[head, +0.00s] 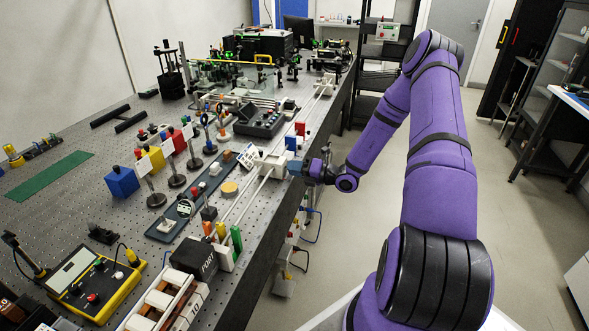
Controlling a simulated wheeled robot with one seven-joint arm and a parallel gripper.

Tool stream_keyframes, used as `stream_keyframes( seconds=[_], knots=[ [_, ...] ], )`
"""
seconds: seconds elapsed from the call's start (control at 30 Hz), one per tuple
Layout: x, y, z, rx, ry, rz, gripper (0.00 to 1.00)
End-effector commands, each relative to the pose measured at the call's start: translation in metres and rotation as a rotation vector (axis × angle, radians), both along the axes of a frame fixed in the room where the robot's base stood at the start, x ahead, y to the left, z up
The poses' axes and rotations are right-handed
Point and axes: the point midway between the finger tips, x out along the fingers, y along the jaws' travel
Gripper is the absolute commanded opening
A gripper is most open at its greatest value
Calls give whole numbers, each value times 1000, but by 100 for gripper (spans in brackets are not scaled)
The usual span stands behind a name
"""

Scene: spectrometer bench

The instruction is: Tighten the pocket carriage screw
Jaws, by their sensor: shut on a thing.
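A white carriage (262,160) sits on the long pale rail (312,108) along the bench's right edge. My gripper (303,170) is at the right side of this carriage, level with it, reaching in from the aisle. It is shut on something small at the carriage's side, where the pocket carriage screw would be. The screw itself is hidden by the fingers, and its turn cannot be told. A small blue part (294,167) shows between the carriage and my gripper.
Coloured handles (222,236) and a black box (194,260) stand nearer along the rail. Blue, yellow and red blocks (156,160) stand farther left. The aisle floor (330,245) right of the bench is clear.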

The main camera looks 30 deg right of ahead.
Motion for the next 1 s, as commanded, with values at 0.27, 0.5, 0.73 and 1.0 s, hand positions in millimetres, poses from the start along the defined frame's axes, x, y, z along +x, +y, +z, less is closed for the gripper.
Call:
stream_keyframes(
  seconds=[0.27, 0.5, 0.73, 1.0],
  knots=[
    [0, -1, -1, 206, 161, -1, 0],
    [0, -1, -1, 372, 291, 0, 0],
    [0, -1, -2, 493, 385, -1, 0],
    [-1, -1, -2, 570, 446, -2, 0]
  ],
)
